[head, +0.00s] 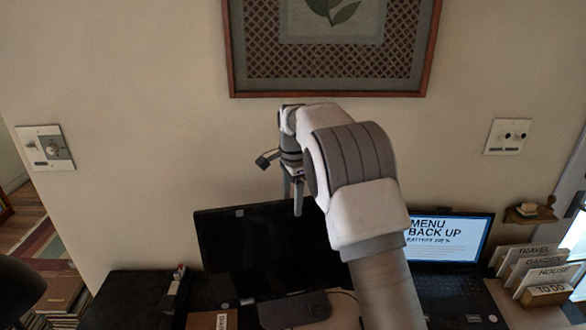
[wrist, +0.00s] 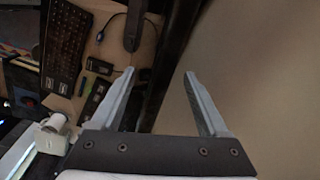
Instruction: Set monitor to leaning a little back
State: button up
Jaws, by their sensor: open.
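The monitor (head: 240,245) is a wide black screen on the desk against the wall. My arm hides its right part in the head view. My gripper (head: 293,195) points down at the monitor's top edge, near its middle. In the wrist view my gripper (wrist: 159,76) is open, with nothing gripped. A dark narrow band, which looks like the monitor's top edge (wrist: 172,48), runs between the two fingers. I cannot tell whether a finger touches it. The exact tilt of the monitor is hard to judge.
A laptop (head: 455,245) with a lit screen stands right of my arm. A file holder (head: 548,292) is at the far right. The wrist view shows a keyboard (wrist: 68,45) and the bare wall (wrist: 265,80). A framed picture (head: 330,84) hangs above.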

notch_tip(320, 180, up, 15)
jog(key=s, duration=0.1)
jog(key=shift+p, duration=0.4)
jog(key=shift+s+d+f, duration=0.1)
jog(key=shift+c, duration=0.3)
